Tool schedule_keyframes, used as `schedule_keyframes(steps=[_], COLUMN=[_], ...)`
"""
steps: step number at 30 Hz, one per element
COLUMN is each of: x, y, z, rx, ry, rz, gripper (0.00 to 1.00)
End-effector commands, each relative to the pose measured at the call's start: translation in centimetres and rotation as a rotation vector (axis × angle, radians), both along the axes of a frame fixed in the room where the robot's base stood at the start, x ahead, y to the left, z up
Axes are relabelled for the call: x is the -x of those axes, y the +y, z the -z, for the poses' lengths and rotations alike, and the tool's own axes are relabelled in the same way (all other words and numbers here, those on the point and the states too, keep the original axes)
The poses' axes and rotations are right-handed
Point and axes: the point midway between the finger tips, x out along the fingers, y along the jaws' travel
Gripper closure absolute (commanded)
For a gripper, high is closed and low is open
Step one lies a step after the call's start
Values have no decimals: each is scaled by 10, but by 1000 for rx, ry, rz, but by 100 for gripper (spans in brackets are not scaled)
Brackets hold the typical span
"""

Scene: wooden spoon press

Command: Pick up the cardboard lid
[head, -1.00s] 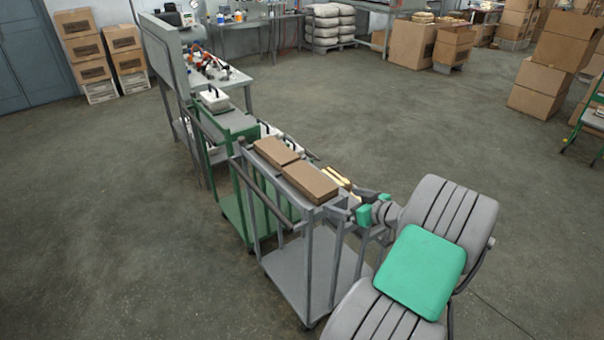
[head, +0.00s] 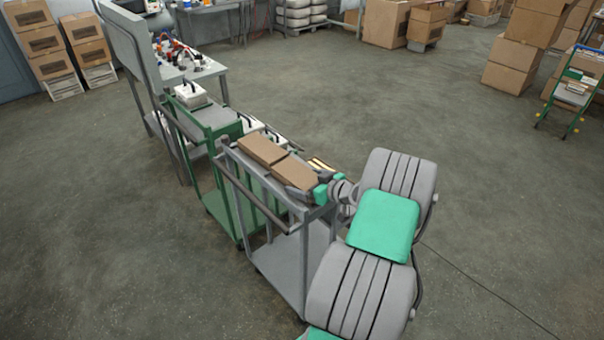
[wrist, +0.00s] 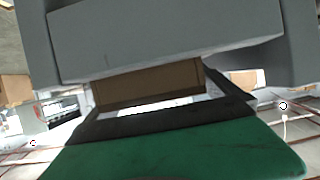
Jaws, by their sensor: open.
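Two flat brown cardboard pieces lie side by side on the top of a grey trolley in the head view: a farther one (head: 262,149) and a nearer one (head: 294,171). I cannot tell which is the lid. My gripper (head: 300,191) is at the nearer piece's front right end, partly hiding it. In the wrist view a brown cardboard edge (wrist: 150,84) shows between the grey part above and the dark and green part below. My gripper is open; whether its fingers touch the cardboard is unclear.
The grey trolley (head: 285,258) has a raised side rail along its left. Pale wooden pieces (head: 320,164) lie beside the cardboard. A green trolley (head: 222,200) with white boxes stands behind, then a cluttered bench (head: 205,70). The floor to the right is open.

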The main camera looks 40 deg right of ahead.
Motion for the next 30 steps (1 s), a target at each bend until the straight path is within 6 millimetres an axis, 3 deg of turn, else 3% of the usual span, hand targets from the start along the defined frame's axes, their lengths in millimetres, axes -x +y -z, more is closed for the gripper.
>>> schedule_keyframes(steps=[3,9,30], x=[-10,-9,-8], y=[0,-1,-2], z=[4,5,4], rx=[-1,1,0], ry=[0,0,0], rz=[1,4,5], gripper=[0,1,57])
